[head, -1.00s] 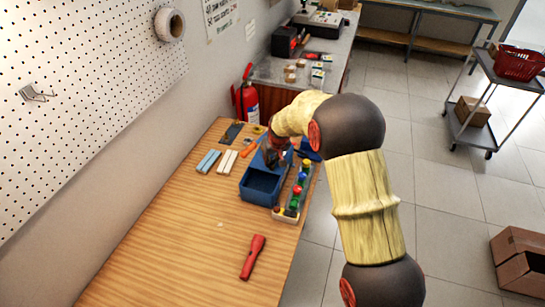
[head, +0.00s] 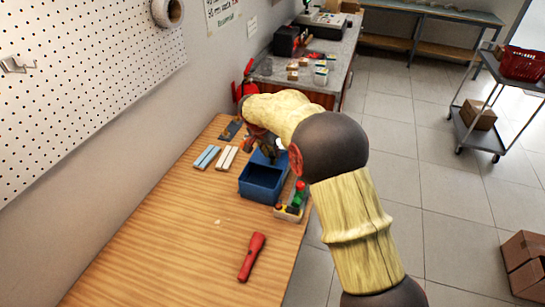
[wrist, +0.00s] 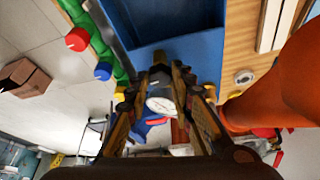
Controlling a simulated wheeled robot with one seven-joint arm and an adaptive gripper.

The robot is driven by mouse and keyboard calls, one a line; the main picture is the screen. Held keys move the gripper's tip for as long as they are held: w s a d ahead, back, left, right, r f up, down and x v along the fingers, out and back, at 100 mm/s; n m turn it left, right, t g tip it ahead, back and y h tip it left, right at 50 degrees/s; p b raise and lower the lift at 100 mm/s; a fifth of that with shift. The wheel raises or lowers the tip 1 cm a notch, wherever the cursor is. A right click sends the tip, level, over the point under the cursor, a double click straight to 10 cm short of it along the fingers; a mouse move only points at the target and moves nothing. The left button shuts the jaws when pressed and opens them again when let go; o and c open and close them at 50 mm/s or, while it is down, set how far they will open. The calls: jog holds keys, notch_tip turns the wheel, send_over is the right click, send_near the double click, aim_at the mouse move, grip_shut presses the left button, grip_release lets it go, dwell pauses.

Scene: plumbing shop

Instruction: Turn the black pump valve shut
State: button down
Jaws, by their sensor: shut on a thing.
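The blue pump tank (head: 262,190) stands open-topped near the far right of the wooden table. My gripper (head: 264,146) is at its far end, partly hidden by my arm in the head view. In the wrist view my gripper (wrist: 160,82) has its fingers closed in on the small black pump valve (wrist: 158,74), just beside the wall of the blue tank (wrist: 160,45). A round white gauge (wrist: 162,105) shows between the fingers. The valve's exact turn angle is hard to make out.
A red torch (head: 252,257) lies at the front. Light blue and white bars (head: 207,157) lie left of the tank. The table's front left is clear.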

jog(key=shift+a+m+g+b, duration=0.1)
jog(key=shift+m+g+b, duration=0.2)
jog(key=shift+m, duration=0.6)
jog(key=c, duration=1.8)
grip_release()
jog(key=shift+h, duration=0.3)
jog(key=v, duration=1.2)
jog(key=shift+w, duration=0.1)
